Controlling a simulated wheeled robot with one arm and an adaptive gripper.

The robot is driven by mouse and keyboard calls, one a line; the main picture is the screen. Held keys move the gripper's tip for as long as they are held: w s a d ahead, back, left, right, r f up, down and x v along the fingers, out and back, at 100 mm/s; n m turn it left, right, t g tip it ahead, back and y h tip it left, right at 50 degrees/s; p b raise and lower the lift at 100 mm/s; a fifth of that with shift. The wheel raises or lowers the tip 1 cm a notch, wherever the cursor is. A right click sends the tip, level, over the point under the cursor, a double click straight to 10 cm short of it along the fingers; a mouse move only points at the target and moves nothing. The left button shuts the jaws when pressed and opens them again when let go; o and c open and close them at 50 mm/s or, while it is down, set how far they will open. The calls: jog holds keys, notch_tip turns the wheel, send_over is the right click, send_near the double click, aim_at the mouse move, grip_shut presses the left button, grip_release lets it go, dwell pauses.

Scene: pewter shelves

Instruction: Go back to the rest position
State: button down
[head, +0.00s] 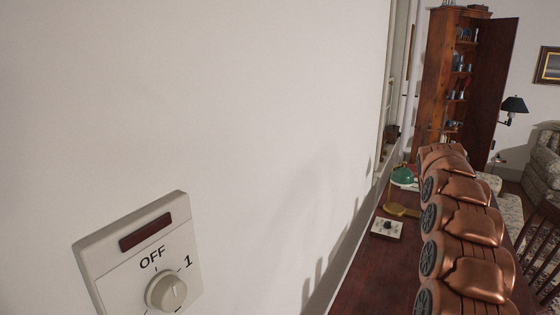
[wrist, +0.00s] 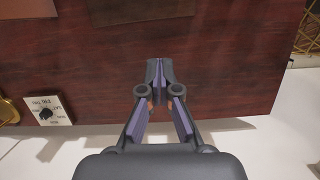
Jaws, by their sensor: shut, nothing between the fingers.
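My gripper (wrist: 160,75) shows in the wrist view, with its purple-lined fingertips together and nothing between them. It is over a dark red wooden top (wrist: 225,70), apart from the small dial box. The dial box (wrist: 46,109), pale with a black knob, is to the left of the gripper; it also shows on the wooden top in the head view (head: 386,229). My gripper is not visible in the head view.
A wall switch (head: 130,262) marked OFF and 1 is close at lower left on the white wall (head: 200,90). A green object (head: 403,175) and a yellowish round object (head: 402,210) are on the wooden top. A tall wooden cabinet (head: 440,70) stands at the back right.

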jog(key=s+a+r+m+y, duration=0.1)
jog(key=s+a+r+m, duration=0.15)
jog(key=s+a, duration=0.7)
jog(key=s+a+r+m+y, duration=0.15)
jog(key=s+a+r, duration=0.25)
jog(key=s+a, duration=0.55)
jog(key=s+a+f+m, duration=0.3)
jog(key=s+a, duration=0.2)
jog(key=s, duration=0.6)
jog(key=s+a+f+m, duration=0.2)
jog(key=s+a, duration=0.4)
jog(key=s, duration=0.5)
jog(key=shift+f+m, duration=0.4)
jog(key=shift+m, duration=0.5)
